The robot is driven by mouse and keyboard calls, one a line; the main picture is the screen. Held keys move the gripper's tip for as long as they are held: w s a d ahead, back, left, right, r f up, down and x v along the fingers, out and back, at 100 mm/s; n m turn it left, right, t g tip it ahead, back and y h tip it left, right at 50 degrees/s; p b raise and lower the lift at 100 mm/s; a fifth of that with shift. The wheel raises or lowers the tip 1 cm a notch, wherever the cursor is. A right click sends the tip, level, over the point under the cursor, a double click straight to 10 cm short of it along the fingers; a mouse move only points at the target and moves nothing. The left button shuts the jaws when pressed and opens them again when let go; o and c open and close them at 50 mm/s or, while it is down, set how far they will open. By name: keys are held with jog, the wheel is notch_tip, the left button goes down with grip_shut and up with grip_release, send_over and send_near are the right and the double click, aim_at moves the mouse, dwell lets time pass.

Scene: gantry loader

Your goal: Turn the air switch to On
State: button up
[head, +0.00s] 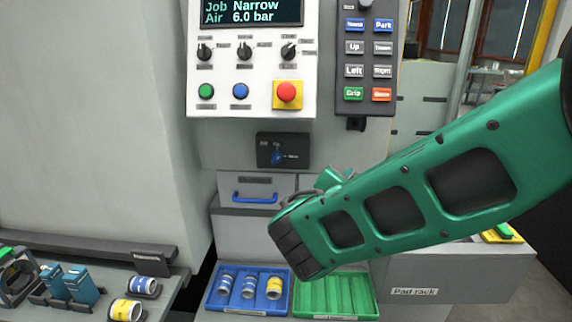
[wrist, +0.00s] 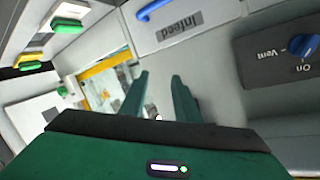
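The air switch is a blue knob (head: 277,158) on a dark box (head: 300,151) below the white control panel. Its labels include "On" above the knob and "Vent" to its right. In the wrist view the knob (wrist: 303,44) is at the right edge, with the picture turned over, and "On" and "Vent" read beside it. I cannot tell surely which label it points to. My gripper (wrist: 160,76) has its two green fingers apart with nothing between them. It points away from the knob, which lies to the right in the wrist view. In the head view my arm mostly hides the fingers.
The white control panel (head: 222,74) reads "Air 6.0 bar" and has knobs and buttons. A grey keypad (head: 367,105) stands to its right. Below the switch is a drawer with a blue handle (head: 255,198). A blue tray (head: 250,311) holds several cylinders; a green tray (head: 336,300) looks empty.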

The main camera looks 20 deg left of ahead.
aim_at(277, 160)
jog(key=s+a+r+n+t+y, duration=0.1)
jog(key=s+a+y, duration=0.3)
jog(key=a, duration=0.5)
jog(key=s+a+n+t+y, duration=0.1)
jog(key=s+a+y, duration=0.1)
jog(key=s+a, duration=0.5)
jog(key=x, duration=0.4)
jog(key=a+x, duration=0.1)
jog(key=x, duration=0.8)
jog(key=shift+s+a+r, duration=0.25)
jog(key=shift+r, duration=0.1)
jog(key=shift+c, duration=0.2)
grip_shut()
